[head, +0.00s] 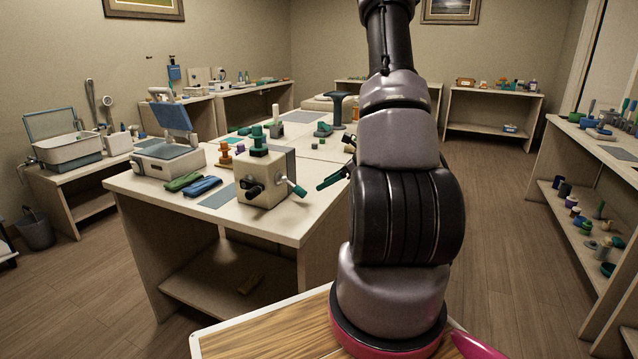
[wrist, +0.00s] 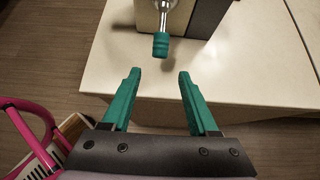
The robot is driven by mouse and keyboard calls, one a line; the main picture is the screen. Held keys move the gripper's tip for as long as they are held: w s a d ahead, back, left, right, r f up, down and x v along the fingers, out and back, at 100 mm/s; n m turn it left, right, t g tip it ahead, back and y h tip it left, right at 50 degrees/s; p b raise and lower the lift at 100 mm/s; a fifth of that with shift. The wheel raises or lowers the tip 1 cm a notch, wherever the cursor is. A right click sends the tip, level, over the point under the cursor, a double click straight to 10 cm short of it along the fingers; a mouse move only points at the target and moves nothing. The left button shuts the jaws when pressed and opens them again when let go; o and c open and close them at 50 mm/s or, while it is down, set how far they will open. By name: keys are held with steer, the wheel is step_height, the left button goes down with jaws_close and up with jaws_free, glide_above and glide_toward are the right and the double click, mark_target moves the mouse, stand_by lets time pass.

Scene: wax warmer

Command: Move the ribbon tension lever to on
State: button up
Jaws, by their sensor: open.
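A boxy cream and grey device (head: 268,180) stands near the front edge of the table in the head view. A lever with a metal shaft and teal tip (head: 297,188) sticks out from its right side, slanting down. In the wrist view the lever's teal tip (wrist: 161,46) hangs at the top middle, beyond my fingertips. My gripper (wrist: 158,72) is open and empty, its teal fingers on either side of the line to the lever tip, not touching it. In the head view my gripper (head: 334,178) is right of the lever, partly hidden by my arm.
The table (head: 240,224) has a bare strip in front of the device. Green and blue pads (head: 200,187) lie left of it, beside a press-like machine (head: 170,158). A black knob (head: 253,191) is on the device's front. The front table edge lies below my fingers.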

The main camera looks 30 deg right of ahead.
steer(key=shift+x, duration=4.55)
jaws_close()
steer(key=shift+s+d+r, duration=0.1)
steer(key=shift+s+r, duration=0.05)
steer(key=shift+r, duration=0.5)
steer(key=shift+s+d+r, duration=0.15)
steer(key=shift+r, duration=0.45)
steer(key=shift+s+d+r, duration=0.1)
steer(key=shift+s+r, duration=0.05)
steer(key=shift+r, duration=0.5)
steer(key=r, duration=0.4)
steer(key=shift+w+a+r, duration=0.2)
steer(key=shift+w+a, duration=0.05)
steer(key=shift+w, duration=0.05)
steer(key=shift+c, duration=0.2)
jaws_free()
steer(key=shift+s, duration=0.1)
